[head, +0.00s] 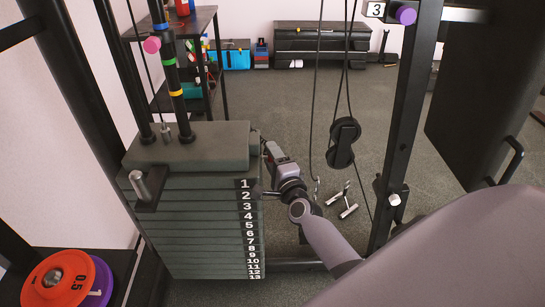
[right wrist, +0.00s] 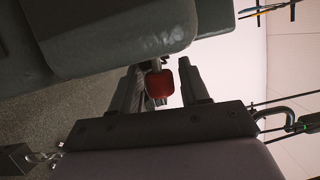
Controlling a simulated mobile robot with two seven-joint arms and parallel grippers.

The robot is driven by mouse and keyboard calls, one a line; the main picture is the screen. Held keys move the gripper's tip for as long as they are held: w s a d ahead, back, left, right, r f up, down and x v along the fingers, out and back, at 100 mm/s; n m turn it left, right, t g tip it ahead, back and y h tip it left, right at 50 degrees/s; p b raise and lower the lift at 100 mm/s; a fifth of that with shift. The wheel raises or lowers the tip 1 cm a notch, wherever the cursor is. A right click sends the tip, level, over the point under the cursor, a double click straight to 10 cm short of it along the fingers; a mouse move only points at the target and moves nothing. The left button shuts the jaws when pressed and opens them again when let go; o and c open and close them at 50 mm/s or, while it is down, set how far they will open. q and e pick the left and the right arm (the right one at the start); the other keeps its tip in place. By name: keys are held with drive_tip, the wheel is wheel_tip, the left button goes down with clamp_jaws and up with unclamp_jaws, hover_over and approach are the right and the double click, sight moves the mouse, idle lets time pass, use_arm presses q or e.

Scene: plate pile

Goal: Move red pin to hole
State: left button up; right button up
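The red pin (right wrist: 159,84) shows in the right wrist view, its shaft running up to the edge of a grey weight plate (right wrist: 110,30). My right gripper (right wrist: 162,75) is open, with one dark finger on each side of the red head. A light gap shows between the head and the right finger; whether the left finger touches it I cannot tell. In the head view my right gripper (head: 268,150) is at the right side of the weight stack (head: 200,220), near its top plates. The pin is hidden there. Holes are not visible. My left gripper is not in view.
Black machine posts (head: 400,130) and cables with a pulley (head: 343,142) stand right of the stack. Orange and purple discs (head: 55,285) are at lower left. A shelf rack (head: 180,60) and a dark bench (head: 320,42) are behind. Open floor (head: 290,100) lies between.

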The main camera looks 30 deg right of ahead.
clamp_jaws()
drive_tip(key=s+d+b, duration=0.1)
drive_tip(key=s+d, duration=0.3)
drive_tip(key=d, duration=0.3)
drive_tip(key=shift+s+d, duration=0.2)
drive_tip(key=shift+s, duration=0.05)
idle(1.1)
